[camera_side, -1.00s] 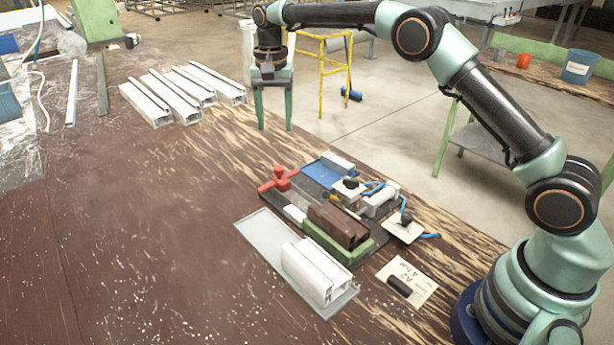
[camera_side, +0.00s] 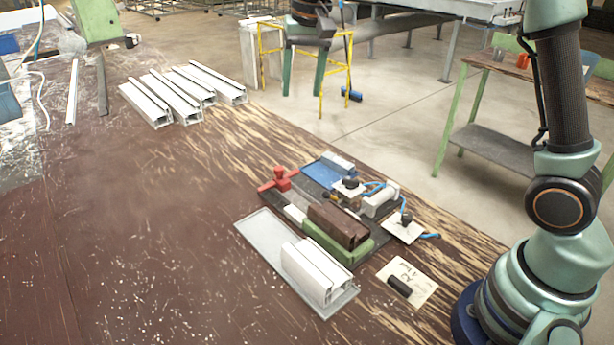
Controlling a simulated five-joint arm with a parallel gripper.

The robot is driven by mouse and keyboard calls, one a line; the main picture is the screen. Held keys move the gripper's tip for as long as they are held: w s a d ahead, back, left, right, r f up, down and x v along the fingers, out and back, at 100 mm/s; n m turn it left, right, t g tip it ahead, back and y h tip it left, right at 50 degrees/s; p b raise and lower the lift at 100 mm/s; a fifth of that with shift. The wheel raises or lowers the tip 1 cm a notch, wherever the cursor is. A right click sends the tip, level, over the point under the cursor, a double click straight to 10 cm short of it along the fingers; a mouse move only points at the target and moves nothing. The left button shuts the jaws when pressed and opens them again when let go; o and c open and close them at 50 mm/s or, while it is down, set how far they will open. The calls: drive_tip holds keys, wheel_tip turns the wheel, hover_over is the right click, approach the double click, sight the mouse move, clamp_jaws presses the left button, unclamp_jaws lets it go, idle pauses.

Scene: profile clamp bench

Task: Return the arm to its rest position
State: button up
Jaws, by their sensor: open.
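My gripper (camera_side: 303,90) hangs at the top centre of the view, with its two green fingers apart and nothing between them. It appears well above the work, in front of the yellow stand in the background. My upper arm rises nearly upright at the right edge and leaves the top of the frame, so part of the arm is hidden. The clamp fixture (camera_side: 362,257) holds a dark brown profile (camera_side: 338,225) beside a green block. A white profile (camera_side: 318,272) lies on the grey plate (camera_side: 262,228) in front of it.
Several white profiles (camera_side: 180,95) lie at the back left of the brown table (camera_side: 130,220). A red handle (camera_side: 279,180) stands on the fixture's left. A note card (camera_side: 417,275) with a black object lies near my base.

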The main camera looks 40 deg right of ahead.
drive_tip(key=s+d+f+n+t, duration=0.1)
drive_tip(key=s+n, duration=0.2)
drive_tip(key=s, duration=0.7)
drive_tip(key=s+d+f+n+t, duration=0.1)
drive_tip(key=s+n+t, duration=0.1)
drive_tip(key=s, duration=0.8)
drive_tip(key=shift+s+d+n+t, duration=0.3)
drive_tip(key=shift+d+n, duration=0.1)
drive_tip(key=shift+n, duration=0.1)
